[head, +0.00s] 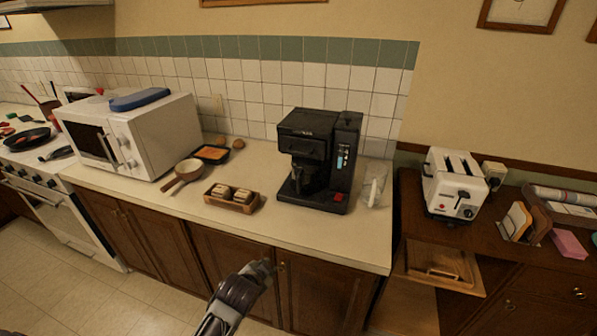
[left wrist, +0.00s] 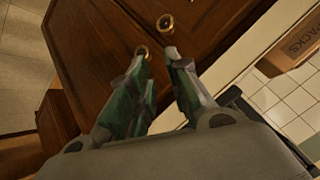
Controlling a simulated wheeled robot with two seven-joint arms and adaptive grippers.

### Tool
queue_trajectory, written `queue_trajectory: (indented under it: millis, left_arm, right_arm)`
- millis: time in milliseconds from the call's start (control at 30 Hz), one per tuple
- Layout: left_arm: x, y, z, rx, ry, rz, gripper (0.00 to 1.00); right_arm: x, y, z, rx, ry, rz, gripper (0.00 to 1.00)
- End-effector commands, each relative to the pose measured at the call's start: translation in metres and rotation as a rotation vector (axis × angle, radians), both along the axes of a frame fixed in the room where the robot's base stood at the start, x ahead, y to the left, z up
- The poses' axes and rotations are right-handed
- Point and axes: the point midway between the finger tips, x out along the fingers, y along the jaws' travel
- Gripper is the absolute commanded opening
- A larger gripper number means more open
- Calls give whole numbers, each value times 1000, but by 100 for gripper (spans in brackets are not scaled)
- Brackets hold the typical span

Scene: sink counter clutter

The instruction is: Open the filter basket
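The black coffee maker (head: 320,160) stands on the counter against the tiled wall. Its filter basket (head: 303,148) is the upper front part below the lid and looks closed. A dark carafe (head: 305,178) sits under it. A red switch (head: 310,197) shows on the base. My left gripper (head: 264,266) is low in front of the cabinet doors, below the counter edge and well away from the coffee maker. In the left wrist view its fingers (left wrist: 158,52) are apart with nothing between them, facing the cabinet knobs. My right gripper is not in view.
The counter's front edge (head: 300,250) lies between my gripper and the machine. A toaster (head: 454,184) stands farther right.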

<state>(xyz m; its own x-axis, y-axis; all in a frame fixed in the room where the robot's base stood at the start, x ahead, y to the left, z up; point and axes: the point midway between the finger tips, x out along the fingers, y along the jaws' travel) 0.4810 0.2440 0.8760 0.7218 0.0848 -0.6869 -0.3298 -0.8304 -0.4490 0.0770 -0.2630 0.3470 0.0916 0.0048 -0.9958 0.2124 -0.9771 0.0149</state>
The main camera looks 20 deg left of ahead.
Motion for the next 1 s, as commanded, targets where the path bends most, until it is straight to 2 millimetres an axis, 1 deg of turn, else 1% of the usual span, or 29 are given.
queue_trajectory:
  millis: [33, 300, 400, 600, 700, 800, 900, 1000]
  left_arm:
    - [13, 2, 17, 40, -58, -27, 19]
    - [69, 5, 98, 301, -342, -168, 19]
    - [86, 4, 127, 409, -443, -217, 19]
    - [111, -5, 181, 633, -629, -301, 19]
    - [120, -11, 205, 742, -712, -336, 19]
    - [126, -17, 224, 835, -779, -362, 19]
    - [129, -22, 236, 899, -824, -380, 19]
    - [131, -24, 243, 934, -846, -388, 19]
  right_arm:
    - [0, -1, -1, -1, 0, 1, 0]
    - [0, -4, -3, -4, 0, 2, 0]
    - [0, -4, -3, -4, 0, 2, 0]
    - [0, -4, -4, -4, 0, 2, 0]
    - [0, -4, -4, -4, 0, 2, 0]
    - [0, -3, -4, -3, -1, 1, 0]
    - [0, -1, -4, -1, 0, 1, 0]
    - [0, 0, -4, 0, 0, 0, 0]
